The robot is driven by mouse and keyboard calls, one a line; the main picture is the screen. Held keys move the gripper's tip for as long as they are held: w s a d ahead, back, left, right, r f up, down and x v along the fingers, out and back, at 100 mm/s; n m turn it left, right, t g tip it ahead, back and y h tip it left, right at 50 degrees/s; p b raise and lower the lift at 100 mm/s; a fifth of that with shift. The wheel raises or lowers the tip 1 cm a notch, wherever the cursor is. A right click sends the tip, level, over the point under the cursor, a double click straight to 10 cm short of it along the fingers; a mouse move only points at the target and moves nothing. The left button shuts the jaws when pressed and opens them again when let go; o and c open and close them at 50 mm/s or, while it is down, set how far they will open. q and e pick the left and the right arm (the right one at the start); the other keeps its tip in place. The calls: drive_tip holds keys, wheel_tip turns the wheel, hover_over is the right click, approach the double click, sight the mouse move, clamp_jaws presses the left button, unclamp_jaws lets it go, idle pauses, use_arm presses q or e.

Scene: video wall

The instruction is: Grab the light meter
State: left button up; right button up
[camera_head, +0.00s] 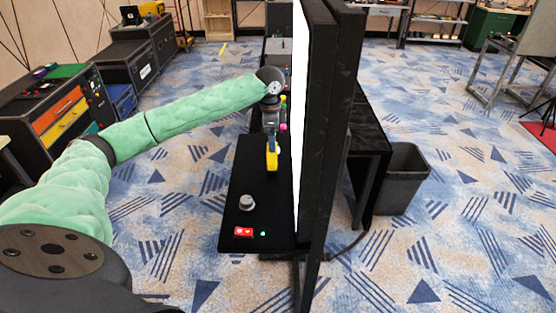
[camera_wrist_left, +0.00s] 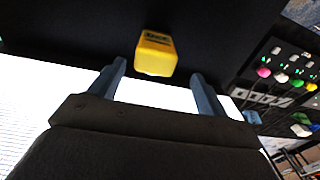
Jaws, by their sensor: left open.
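A small yellow block-shaped device with a dark label, which looks like the light meter (camera_head: 272,159), is at the dark shelf in front of the screen. In the left wrist view the yellow device (camera_wrist_left: 155,53) shows just past the fingertips, roughly centred between them. My left gripper (camera_head: 270,134) reaches over the shelf with its fingers spread, right by the device; it also shows in the left wrist view (camera_wrist_left: 158,75). I see no finger closed on the device. The head view does not show clearly whether they touch. My right gripper is out of view.
The tall black screen (camera_head: 322,120) stands close right of my left gripper. A control panel with coloured knobs (camera_wrist_left: 282,77) is beside the device. A bin (camera_head: 401,180) stands right.

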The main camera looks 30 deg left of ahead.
sight(273, 156)
use_arm(q)
drive_tip(key=shift+s+d+f+g, duration=0.15)
drive_tip(key=shift+s+f+g, duration=0.2)
drive_tip(key=shift+f, duration=0.2)
drive_tip(key=shift+s+f, duration=0.1)
drive_tip(key=shift+f, duration=0.35)
drive_tip(key=shift+d+f+p, duration=0.1)
drive_tip(key=shift+f+p, duration=0.3)
drive_tip(key=shift+f, duration=0.3)
drive_tip(key=f+p, duration=0.2)
drive_tip(key=f, duration=0.1)
drive_tip(key=f+p, duration=0.1)
drive_tip(key=shift+w+f, duration=0.2)
drive_tip(key=shift+w, duration=0.05)
drive_tip(key=shift+f, duration=0.45)
drive_tip(key=c, duration=1.2)
drive_tip(key=shift+c, duration=0.2)
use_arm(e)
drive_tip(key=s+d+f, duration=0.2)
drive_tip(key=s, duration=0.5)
use_arm(q)
drive_tip(key=shift+r, duration=0.1)
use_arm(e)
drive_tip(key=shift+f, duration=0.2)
